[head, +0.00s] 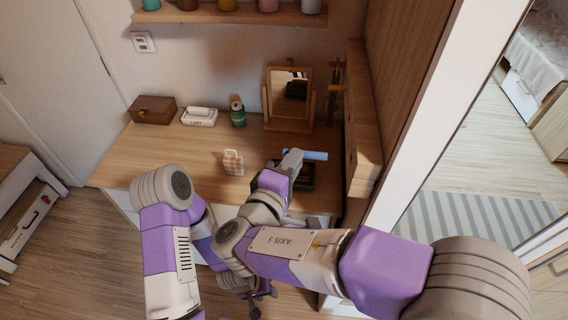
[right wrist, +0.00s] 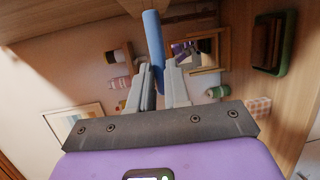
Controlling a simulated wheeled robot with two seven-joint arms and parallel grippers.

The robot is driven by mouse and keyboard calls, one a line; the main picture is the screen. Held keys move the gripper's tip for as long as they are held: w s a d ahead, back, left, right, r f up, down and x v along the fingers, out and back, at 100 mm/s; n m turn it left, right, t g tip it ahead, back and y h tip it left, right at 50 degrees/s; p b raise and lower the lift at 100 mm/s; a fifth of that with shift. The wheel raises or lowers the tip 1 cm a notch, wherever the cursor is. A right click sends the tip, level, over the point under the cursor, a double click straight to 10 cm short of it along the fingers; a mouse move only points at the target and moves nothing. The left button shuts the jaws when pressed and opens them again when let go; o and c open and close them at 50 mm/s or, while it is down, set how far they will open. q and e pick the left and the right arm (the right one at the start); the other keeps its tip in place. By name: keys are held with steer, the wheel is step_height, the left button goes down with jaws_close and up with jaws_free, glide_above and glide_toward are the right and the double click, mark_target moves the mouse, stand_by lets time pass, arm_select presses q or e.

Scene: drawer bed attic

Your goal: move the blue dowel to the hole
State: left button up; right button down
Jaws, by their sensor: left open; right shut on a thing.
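The blue dowel (head: 312,155) is held above the right part of the desk, in front of the mirror. My right gripper (head: 291,158) is shut on it. In the right wrist view the dowel (right wrist: 153,35) sticks out from between the fingertips (right wrist: 160,78), tilted slightly. My left gripper (head: 263,299) is low in front of the desk, open and empty, small and partly hidden by my arms. I cannot make out the hole in either view.
The desk (head: 190,157) holds a brown box (head: 153,109), a white box (head: 199,117), a green jar (head: 238,114), a checkered bag (head: 233,162) and a mirror (head: 289,92). A dark tray (head: 306,180) lies below the dowel. A wooden panel (head: 363,120) bounds the right.

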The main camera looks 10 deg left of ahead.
mark_target(315, 158)
steer(key=shift+d+b, duration=0.55)
steer(key=shift+d, duration=1.3)
steer(key=shift+b, duration=1.05)
steer(key=shift+d+b, duration=0.85)
steer(key=shift+d, duration=1.9)
steer(key=c, duration=1)
jaws_free()
steer(key=v, duration=0.7)
steer(key=shift+s, duration=0.3)
